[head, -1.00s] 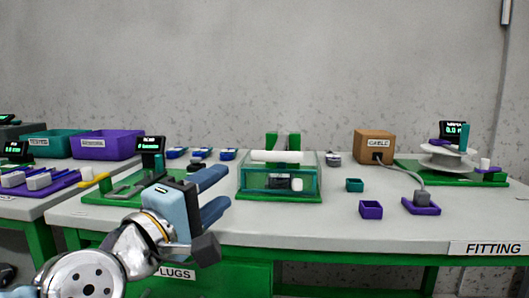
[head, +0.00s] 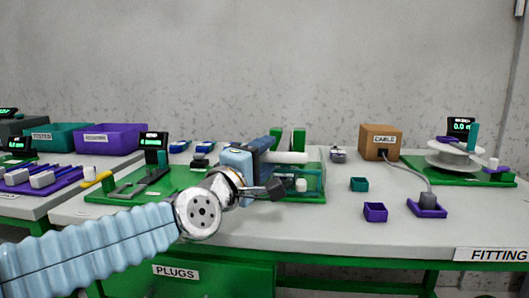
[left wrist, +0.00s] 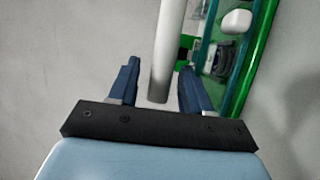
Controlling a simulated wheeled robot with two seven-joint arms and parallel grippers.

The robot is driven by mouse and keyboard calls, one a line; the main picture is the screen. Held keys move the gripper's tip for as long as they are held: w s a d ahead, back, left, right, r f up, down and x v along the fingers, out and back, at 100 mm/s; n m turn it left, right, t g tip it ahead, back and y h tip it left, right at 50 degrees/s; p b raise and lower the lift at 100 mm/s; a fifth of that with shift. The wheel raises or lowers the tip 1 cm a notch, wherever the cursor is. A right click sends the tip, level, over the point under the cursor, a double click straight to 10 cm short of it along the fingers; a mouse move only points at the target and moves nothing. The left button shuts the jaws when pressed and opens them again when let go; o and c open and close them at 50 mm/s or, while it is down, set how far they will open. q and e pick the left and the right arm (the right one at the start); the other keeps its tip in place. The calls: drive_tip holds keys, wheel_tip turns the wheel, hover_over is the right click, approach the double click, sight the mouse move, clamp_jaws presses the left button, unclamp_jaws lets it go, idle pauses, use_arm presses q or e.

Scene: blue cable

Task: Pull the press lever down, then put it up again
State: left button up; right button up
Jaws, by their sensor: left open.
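The press (head: 315,196) stands on the bench on a green base, with green uprights and a teal clear-fronted frame. Its lever is a white horizontal bar (head: 292,157), raised above the frame. My left gripper (head: 272,152) is at the bar's left end and covers the left part of the press. In the left wrist view, the open fingers (left wrist: 160,68) stand on either side of the end of the white bar (left wrist: 168,45), with a gap showing on both sides. A small white piece (left wrist: 236,22) shows inside the press. My right gripper is out of view.
A green fixture (head: 120,190) with a small screen stands left of the press. Right of it are a teal box (head: 359,184), a purple box (head: 375,212), a cable box (head: 380,142) and a spool (head: 452,157). The bench front (head: 330,240) is clear.

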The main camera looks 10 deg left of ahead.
use_arm(q)
clamp_jaws()
idle(0.3)
drive_tip(key=shift+r, duration=0.1)
drive_tip(key=shift+n+g+y, duration=0.3)
drive_tip(key=shift+g+y, duration=0.1)
drive_tip(key=shift+g, duration=0.2)
drive_tip(key=r+p, duration=0.1)
drive_tip(key=p, duration=0.1)
drive_tip(key=r+p, duration=0.2)
drive_tip(key=p, duration=0.1)
drive_tip(key=r+p, duration=0.2)
drive_tip(key=p, duration=0.1)
drive_tip(key=shift+w, duration=0.25)
drive_tip(key=w+r+p, duration=0.4)
drive_tip(key=r+p, duration=0.4)
drive_tip(key=r, duration=0.1)
drive_tip(key=shift+w, duration=0.4)
